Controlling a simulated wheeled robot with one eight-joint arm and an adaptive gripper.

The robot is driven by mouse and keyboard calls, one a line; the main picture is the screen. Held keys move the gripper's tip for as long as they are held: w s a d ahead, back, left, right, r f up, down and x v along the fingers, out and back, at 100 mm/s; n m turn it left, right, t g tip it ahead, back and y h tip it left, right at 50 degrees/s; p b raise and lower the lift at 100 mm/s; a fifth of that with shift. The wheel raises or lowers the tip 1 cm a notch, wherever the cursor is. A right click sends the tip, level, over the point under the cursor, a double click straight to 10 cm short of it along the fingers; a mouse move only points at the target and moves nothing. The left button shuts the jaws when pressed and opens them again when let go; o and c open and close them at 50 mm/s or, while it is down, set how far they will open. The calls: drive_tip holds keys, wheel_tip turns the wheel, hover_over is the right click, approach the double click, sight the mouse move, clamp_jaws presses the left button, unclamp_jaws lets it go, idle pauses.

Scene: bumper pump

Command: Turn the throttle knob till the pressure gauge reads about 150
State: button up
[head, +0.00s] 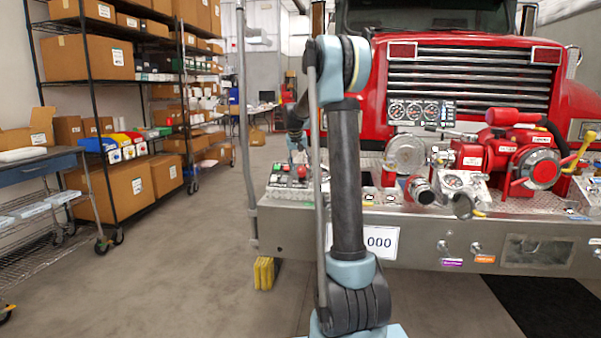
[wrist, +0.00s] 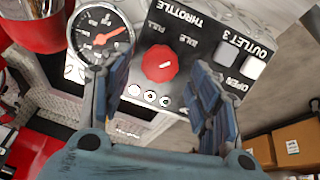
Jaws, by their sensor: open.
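The red faceted throttle knob (wrist: 160,63) is on a black panel marked THROTTLE, with IDLE and FULL beside it, upside down in the wrist view. A white line shows on its face. My gripper (wrist: 159,72) is open, one finger on each side of the knob in the picture; contact is not visible. The round pressure gauge (wrist: 100,36) has a dark face and an orange-red needle pointing to the picture's upper right; its numbers are too small to read surely. In the head view, my gripper (head: 298,148) is over the control panel (head: 289,183), partly hidden by my arm.
The panel sits on the fire truck's metal bumper (head: 420,228). Red pump parts (head: 500,150) stand farther right. Shelves with boxes (head: 110,110) line the left, with clear floor before them.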

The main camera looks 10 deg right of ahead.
sight(301, 168)
drive_tip(key=shift+x, duration=1.6)
drive_tip(key=shift+r, duration=0.1)
drive_tip(key=c, duration=1.1)
